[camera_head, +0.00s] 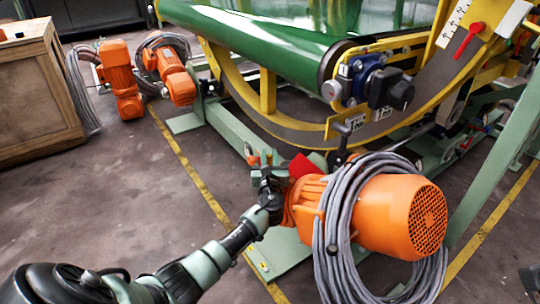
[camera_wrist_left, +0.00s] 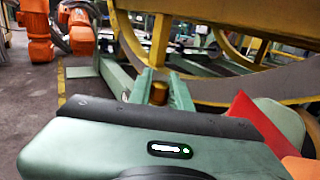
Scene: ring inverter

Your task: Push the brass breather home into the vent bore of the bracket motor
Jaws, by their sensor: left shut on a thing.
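The breather cannot be made out in the head view. The large orange motor has grey cable coiled around it; I cannot tell for sure that it is the bracket motor. No vent bore can be made out.
A red plate (camera_head: 303,166) stands close to the gripper. A green roller (camera_head: 260,48) and a curved yellow frame (camera_head: 240,85) rise behind. Two more orange motors (camera_head: 121,80) (camera_head: 177,79) and a wooden crate (camera_head: 35,95) are at the left. The floor at the left is clear.

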